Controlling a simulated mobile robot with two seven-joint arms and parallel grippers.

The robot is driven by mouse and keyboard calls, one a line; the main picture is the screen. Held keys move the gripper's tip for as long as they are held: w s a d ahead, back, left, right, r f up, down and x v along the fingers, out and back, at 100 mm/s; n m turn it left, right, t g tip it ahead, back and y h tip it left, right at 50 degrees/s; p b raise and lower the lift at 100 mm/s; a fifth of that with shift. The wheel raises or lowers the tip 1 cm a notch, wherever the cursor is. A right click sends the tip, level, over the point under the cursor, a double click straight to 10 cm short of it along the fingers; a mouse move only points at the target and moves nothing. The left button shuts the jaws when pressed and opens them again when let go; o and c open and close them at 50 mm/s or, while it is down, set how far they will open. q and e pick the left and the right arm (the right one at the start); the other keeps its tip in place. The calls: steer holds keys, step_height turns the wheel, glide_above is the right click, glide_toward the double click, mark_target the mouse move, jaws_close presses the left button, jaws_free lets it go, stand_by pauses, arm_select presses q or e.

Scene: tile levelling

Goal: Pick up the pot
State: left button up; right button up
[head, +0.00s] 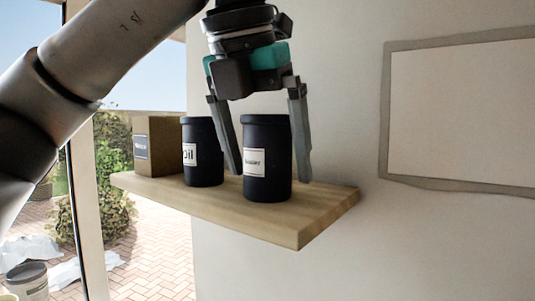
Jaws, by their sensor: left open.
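Two dark lidded pots stand upright on a wooden wall shelf (300,222). The right pot (267,185) has a white label too small to read surely. The left pot (204,175) has a label that reads "Oil". My left gripper (270,176) points down over the right pot and is open. One finger is in the gap between the two pots, the other just past the right pot's right side. I cannot tell whether either finger touches the pot. My right gripper is not in view.
A brown box (160,139) with a dark label stands at the shelf's left end. A framed pale panel (462,117) is on the wall at right. A dark bucket (27,281) is at lower left by the glazing. The shelf's right end is bare.

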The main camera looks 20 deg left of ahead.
arm_select(q)
steer(key=shift+w+f, duration=0.15)
steer(key=shift+f, duration=0.25)
steer(key=c, duration=1.5)
steer(key=shift+c, duration=0.3)
steer(key=shift+r, duration=0.2)
